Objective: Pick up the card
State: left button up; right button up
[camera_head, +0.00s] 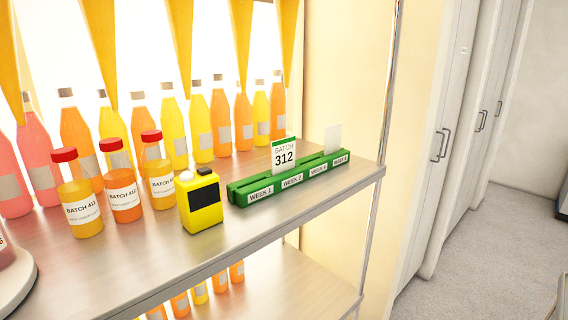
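A white card (284,155) with a green top edge reads "BATCH 312". It stands upright in a green holder (237,194) on the shelf, around the slot labelled "WEEK 2". The holder's front labels run from "WEEK 1" at the left to further weeks at the right. A second, plain pale card (333,138) stands upright near the holder's right end; I see no print on it. Neither of my grippers shows in the head view.
The metal shelf (160,262) holds a yellow device (203,214) left of the holder. Several juice bottles (222,125) line the back. A shelf post (381,90) rises at the right. The shelf's front strip is clear.

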aim_at(283, 150)
jog(key=u, duration=1.2)
jog(key=k+l, duration=0.25)
jog(key=l, duration=0.2)
jog(key=k+l, duration=0.25)
jog(key=l, duration=0.15)
